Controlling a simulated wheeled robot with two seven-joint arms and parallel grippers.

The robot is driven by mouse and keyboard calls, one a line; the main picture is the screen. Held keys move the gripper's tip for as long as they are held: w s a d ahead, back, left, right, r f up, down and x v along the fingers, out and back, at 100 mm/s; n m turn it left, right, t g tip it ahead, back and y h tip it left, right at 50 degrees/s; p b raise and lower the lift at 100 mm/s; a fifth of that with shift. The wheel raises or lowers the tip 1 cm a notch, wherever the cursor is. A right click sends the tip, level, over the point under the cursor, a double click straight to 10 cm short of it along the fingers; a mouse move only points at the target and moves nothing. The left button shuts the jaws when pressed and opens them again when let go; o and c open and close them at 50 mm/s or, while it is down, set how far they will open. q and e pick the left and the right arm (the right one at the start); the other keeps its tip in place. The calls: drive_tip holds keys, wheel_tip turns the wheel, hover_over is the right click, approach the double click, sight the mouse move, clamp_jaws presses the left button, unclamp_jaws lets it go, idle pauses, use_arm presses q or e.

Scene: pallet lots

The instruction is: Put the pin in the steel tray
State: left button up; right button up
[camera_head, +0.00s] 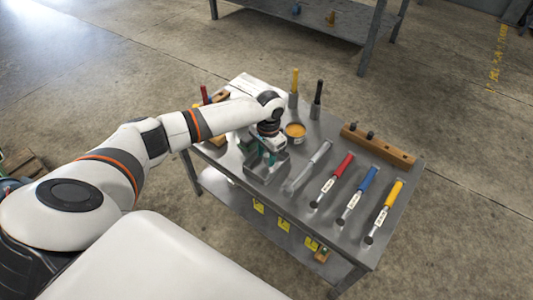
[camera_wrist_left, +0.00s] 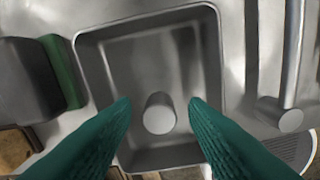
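The steel tray (camera_head: 262,181) is a small, open grey box on the metal table, partly covered by my left arm. In the left wrist view its rim (camera_wrist_left: 150,21) and floor show clearly. A short grey cylinder, which looks like the pin (camera_wrist_left: 159,114), is inside the tray's outline near its lower middle. I cannot tell surely whether it touches the floor. My left gripper (camera_wrist_left: 160,103) has green fingers, one on each side of the pin, with a visible gap on both sides. It is open and low over the tray (camera_head: 266,157). My right gripper is not in view.
The metal table (camera_head: 330,232) also bears tools with red (camera_head: 343,165), blue (camera_head: 370,178) and yellow (camera_head: 394,193) handles, right of the tray. A grey tool (camera_head: 317,156) lies close by. A round orange-topped tin (camera_head: 295,130) and a wooden block (camera_head: 385,150) stand behind.

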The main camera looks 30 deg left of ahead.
sight(268, 155)
use_arm(q)
drive_tip(key=shift+r, duration=0.3)
wheel_tip(268, 155, up, 12)
drive_tip(key=p, duration=0.3)
drive_tip(key=shift+w+f, duration=0.2)
drive_tip(key=shift+w, duration=0.1)
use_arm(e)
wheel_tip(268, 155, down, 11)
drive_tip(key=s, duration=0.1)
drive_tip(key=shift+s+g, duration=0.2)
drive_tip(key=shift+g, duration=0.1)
use_arm(q)
drive_tip(key=shift+d, duration=0.1)
